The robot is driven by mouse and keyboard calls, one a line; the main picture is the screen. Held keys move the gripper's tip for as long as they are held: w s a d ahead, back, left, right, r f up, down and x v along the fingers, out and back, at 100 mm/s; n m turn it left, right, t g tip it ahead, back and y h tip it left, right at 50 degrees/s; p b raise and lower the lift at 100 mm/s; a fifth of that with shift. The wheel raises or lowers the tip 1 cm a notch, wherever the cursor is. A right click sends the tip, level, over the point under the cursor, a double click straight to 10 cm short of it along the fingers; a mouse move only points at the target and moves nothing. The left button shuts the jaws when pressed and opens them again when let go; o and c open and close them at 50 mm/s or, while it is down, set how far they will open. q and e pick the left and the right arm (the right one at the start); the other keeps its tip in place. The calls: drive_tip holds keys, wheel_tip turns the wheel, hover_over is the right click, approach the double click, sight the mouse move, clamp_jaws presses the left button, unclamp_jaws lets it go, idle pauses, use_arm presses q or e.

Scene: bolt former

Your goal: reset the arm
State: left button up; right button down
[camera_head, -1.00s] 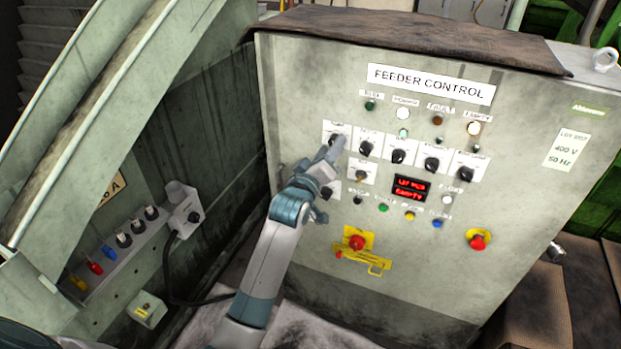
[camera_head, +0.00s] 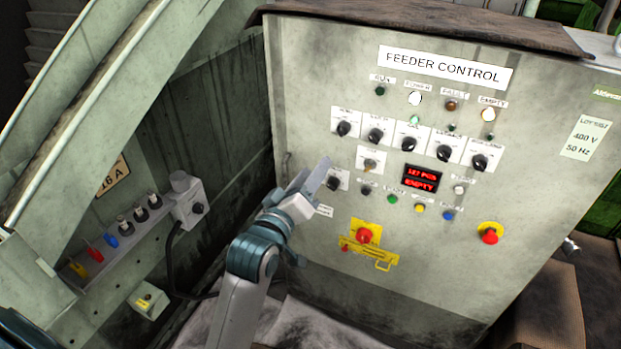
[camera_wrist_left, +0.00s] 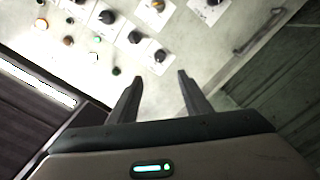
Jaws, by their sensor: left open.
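My left gripper (camera_head: 316,178) is in front of the lower left part of the feeder control cabinet (camera_head: 330,255) in the head view. In the left wrist view its two fingers (camera_wrist_left: 159,92) stand apart with nothing between them. The fingertips are near the cabinet's left side, below the row of black knobs (camera_head: 375,136), and I see no contact with any knob. The key switch (camera_head: 369,165) and the red display (camera_head: 420,178) are to the right of the fingers. My right gripper is not in view.
A red emergency button (camera_head: 365,236) on a yellow plate is low on the panel, and another red button (camera_head: 490,236) is further right. A cabinet handle (camera_wrist_left: 259,35) shows in the wrist view.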

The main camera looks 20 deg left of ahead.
use_arm(q)
drive_tip(key=shift+s, duration=0.35)
drive_tip(key=shift+f, duration=0.15)
wheel_tip(320, 180, down, 34)
drive_tip(key=d+m+g, duration=0.2)
drive_tip(key=m+g, duration=0.2)
drive_tip(key=g, duration=0.2)
drive_tip(key=s+f+m+g, duration=0.1)
drive_tip(key=s+f, duration=0.3)
drive_tip(key=f, duration=0.3)
drive_tip(key=s+f+g, duration=0.2)
drive_tip(key=s+f, duration=0.2)
drive_tip(key=f, duration=0.4)
drive_tip(key=s+f+m+g, duration=0.3)
drive_tip(key=s+f+g, duration=0.1)
drive_tip(key=s+f, duration=1.45)
drive_tip(key=s+a+f+m+g, duration=0.1)
drive_tip(key=s+f, duration=0.2)
drive_tip(key=s, duration=0.6)
drive_tip(key=s+a+f+m+g, duration=0.1)
drive_tip(key=s+a+f, duration=0.1)
drive_tip(key=s, duration=0.7)
drive_tip(key=s+a+f+m+g, duration=0.1)
drive_tip(key=s+f+g, duration=0.1)
drive_tip(key=s, duration=0.7)
drive_tip(key=shift+a+f+y, duration=0.3)
drive_tip(key=shift+a+f, duration=0.05)
drive_tip(key=shift+f, duration=0.5)
